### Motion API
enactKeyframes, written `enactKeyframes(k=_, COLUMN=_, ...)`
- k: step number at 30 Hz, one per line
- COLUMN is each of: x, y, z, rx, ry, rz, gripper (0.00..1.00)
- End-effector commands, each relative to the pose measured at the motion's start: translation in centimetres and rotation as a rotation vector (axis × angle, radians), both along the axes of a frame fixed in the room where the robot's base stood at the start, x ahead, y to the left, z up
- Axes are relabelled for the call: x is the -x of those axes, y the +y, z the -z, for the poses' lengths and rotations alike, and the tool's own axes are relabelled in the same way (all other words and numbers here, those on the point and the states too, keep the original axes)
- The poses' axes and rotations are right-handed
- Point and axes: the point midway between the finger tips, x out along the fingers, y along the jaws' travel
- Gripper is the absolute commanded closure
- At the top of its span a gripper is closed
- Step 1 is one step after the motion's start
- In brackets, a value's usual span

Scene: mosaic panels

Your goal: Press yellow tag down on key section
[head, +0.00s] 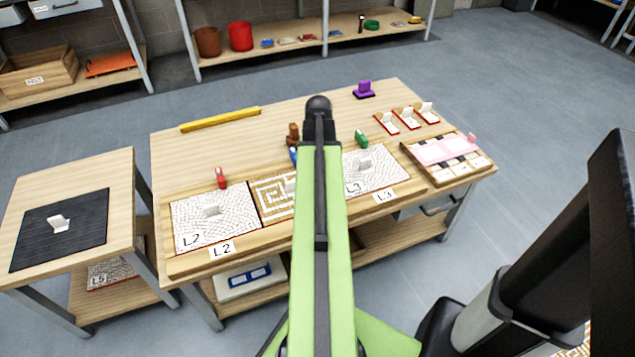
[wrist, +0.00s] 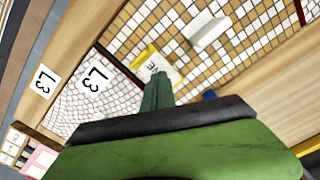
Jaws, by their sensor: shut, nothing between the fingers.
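In the wrist view a white tag with a yellow border and dark lettering (wrist: 150,53) lies on the tan-and-white maze-patterned mosaic panel (wrist: 235,50), close to its edge by the L3 panel. My gripper (wrist: 158,76) is shut and empty, its dark green fingertips over the tag and hiding part of it. I cannot tell whether they touch it. A white upright handle (wrist: 208,33) stands on the same panel. In the head view this panel (head: 268,197) is partly hidden behind my green arm, and the tag and fingertips are hidden there.
The L3 panel (head: 385,172) adjoins on the right and the L2 panel (head: 215,230) on the left. Red (head: 220,178), brown (head: 292,134) and green (head: 361,138) pieces stand behind. A yellow bar (head: 220,119) lies at the back left. A tray (head: 440,173) is at right.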

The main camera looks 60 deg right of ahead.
Motion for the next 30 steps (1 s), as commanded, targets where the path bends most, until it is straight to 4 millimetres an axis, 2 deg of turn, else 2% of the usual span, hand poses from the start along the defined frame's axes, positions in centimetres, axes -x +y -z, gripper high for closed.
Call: enactKeyframes(k=30, x=0.0, y=0.0, z=1.6, rx=0.0, ry=0.0, rz=0.0, gripper=1.0)
